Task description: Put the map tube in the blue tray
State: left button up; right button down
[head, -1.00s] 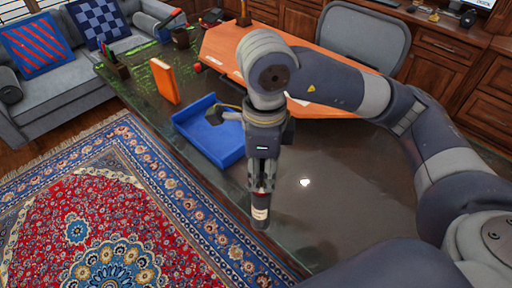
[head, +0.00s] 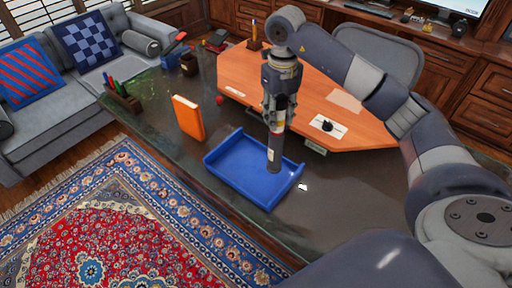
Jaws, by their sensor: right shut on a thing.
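The blue tray (head: 238,170) lies on the dark glossy desk, near its front edge. My right gripper (head: 277,112) points down over the right part of the tray and is shut on the map tube (head: 275,150). The tube is dark with a pale and red band near its top and hangs upright. Its lower end shows against the tray's floor near the right side; I cannot tell whether it touches the floor. My left gripper is not in view.
An orange book (head: 188,118) stands upright on the desk left of the tray. A pen holder (head: 124,98) is further left.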

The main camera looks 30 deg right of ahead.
aim_at(278, 137)
jog(key=f, duration=0.2)
jog(key=f+p, duration=0.1)
jog(key=shift+s+d+f, duration=0.25)
jog(key=shift+s+f, duration=0.1)
jog(key=shift+s, duration=0.05)
jog(key=shift+f, duration=0.3)
jog(key=f, duration=0.1)
jog(key=f+p, duration=0.1)
jog(key=f, duration=0.1)
jog(key=shift+w+a+f, duration=0.1)
jog(key=shift+w+a, duration=0.1)
jog(key=shift+d+f, duration=0.1)
jog(key=shift+f, duration=0.2)
jog(key=c, duration=1.2)
grip_release()
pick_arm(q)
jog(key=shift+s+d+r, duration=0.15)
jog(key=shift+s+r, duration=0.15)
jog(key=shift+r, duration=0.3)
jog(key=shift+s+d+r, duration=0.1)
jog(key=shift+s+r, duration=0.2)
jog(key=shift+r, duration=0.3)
pick_arm(e)
jog(key=shift+o, duration=0.2)
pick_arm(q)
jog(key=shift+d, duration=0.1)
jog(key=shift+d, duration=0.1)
